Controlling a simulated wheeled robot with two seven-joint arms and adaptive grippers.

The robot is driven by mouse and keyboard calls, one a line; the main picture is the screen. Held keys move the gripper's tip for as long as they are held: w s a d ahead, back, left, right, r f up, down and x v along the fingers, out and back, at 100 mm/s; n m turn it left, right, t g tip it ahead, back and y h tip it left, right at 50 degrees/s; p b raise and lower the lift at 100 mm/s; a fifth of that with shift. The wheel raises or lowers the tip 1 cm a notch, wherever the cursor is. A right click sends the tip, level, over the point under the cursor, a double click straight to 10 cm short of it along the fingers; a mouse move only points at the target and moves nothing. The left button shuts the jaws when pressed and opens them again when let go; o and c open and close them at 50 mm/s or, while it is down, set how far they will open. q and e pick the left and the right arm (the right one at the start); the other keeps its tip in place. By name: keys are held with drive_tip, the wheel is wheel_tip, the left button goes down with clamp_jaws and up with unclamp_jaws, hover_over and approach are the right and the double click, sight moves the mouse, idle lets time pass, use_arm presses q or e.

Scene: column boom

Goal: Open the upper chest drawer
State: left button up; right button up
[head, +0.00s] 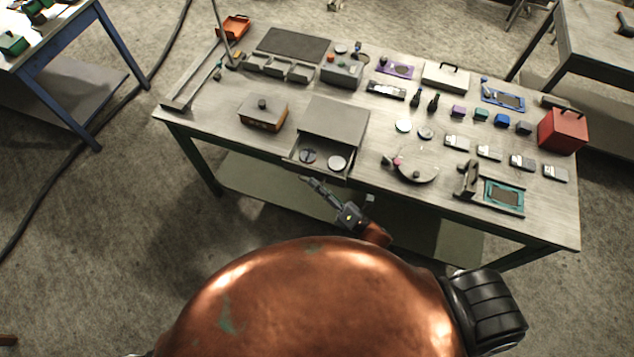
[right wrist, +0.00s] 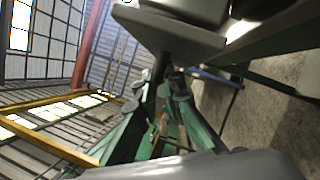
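The grey chest (head: 335,115) stands at the table's front edge in the head view. One drawer (head: 323,170) is pulled out toward me, with two round discs, one dark (head: 307,156) and one pale (head: 337,162), inside. I cannot tell from here whether it is the upper drawer. My right gripper (head: 312,184) is just in front of and below the drawer front. Whether its fingers touch the drawer or are closed is unclear. In the right wrist view a grey panel (right wrist: 165,35) hangs close overhead. My left gripper is not in view.
The table (head: 230,100) carries a lidded box (head: 263,112) left of the chest, a round dial fixture (head: 415,165) to its right, and a red box (head: 562,130) at the far right. Several small parts lie between. Open floor is left of the table.

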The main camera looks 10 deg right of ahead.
drive_tip(key=shift+o, duration=0.6)
drive_tip(key=v, duration=1.2)
drive_tip(key=s+d+f+m+g+h+b, duration=0.1)
drive_tip(key=s+d+f+m+g+h, duration=0.25)
drive_tip(key=f, duration=0.75)
drive_tip(key=d+f+m+h, duration=0.3)
drive_tip(key=d+f+m, duration=0.3)
drive_tip(key=f, duration=0.6)
drive_tip(key=s+d+f+m+g+h+b, duration=0.1)
drive_tip(key=s+d+f+m+g+h, duration=0.15)
drive_tip(key=f+m, duration=0.65)
drive_tip(key=s+d+f+m+g+h+b, duration=0.1)
drive_tip(key=s+d+f+m+g, duration=0.1)
drive_tip(key=s+f, duration=0.5)
drive_tip(key=s+d+f+m+g+h, duration=0.15)
drive_tip(key=s+f, duration=0.25)
drive_tip(key=f, duration=0.5)
drive_tip(key=s+f+m+g, duration=0.3)
drive_tip(key=s+f+m, duration=0.1)
drive_tip(key=s, duration=0.5)
drive_tip(key=s+f+m+g, duration=0.3)
drive_tip(key=s+f+m, duration=0.1)
drive_tip(key=s, duration=0.4)
drive_tip(key=shift+s+h+b, duration=0.35)
drive_tip(key=shift+b, duration=0.05)
